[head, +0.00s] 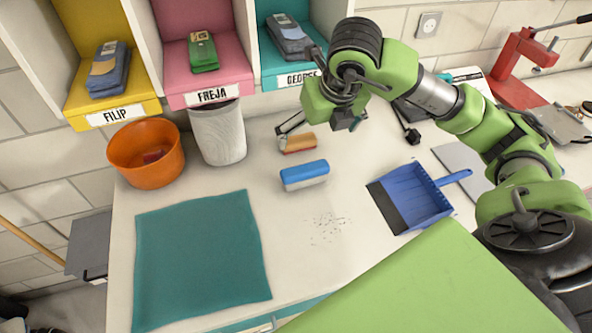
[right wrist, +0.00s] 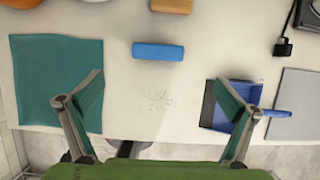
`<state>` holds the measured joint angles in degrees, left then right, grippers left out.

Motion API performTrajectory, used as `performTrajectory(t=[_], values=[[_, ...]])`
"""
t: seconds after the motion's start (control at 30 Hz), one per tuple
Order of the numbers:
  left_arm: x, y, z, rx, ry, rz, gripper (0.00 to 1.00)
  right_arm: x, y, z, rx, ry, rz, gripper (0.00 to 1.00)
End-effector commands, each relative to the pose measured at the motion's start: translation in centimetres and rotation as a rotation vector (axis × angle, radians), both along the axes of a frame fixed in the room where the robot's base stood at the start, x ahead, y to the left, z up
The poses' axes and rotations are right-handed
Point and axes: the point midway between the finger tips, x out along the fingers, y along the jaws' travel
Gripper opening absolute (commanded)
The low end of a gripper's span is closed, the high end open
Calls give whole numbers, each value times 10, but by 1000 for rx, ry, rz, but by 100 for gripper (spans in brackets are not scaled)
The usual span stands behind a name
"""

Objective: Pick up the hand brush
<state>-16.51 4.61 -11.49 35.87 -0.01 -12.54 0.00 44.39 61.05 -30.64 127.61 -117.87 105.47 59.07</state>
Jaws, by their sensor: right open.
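A blue-topped block with a pale underside (head: 304,175), which looks like the hand brush, lies on the white worktop. In the right wrist view it is a blue bar (right wrist: 158,52) at the upper middle. My right gripper (head: 320,127) is above the worktop, beyond the brush in the head view. In the right wrist view its two fingers (right wrist: 158,98) are spread wide with nothing between them. The brush lies above the gap between the fingers there, apart from them. My left gripper is not in view.
A wooden block with a reddish base (head: 298,143) lies behind the brush. A blue dustpan (head: 412,196) is to the right, a teal cloth (head: 200,258) to the left. Dark crumbs (head: 327,228) lie between them. An orange bowl (head: 146,152) and grey bin (head: 217,134) stand behind left.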

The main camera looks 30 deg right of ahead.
Motion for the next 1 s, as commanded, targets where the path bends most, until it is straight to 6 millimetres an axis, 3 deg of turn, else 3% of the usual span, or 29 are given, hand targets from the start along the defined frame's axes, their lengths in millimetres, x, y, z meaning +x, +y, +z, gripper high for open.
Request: performTrajectory(t=[0.03,0.47,0.63,1.0], values=[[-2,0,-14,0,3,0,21,0,0,-14,0,0,1,100],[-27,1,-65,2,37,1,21,0,0,-63,1,0,1,100],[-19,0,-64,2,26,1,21,4,0,-76,2,4,-1,100],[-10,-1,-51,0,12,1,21,28,-6,-136,2,4,0,100]])
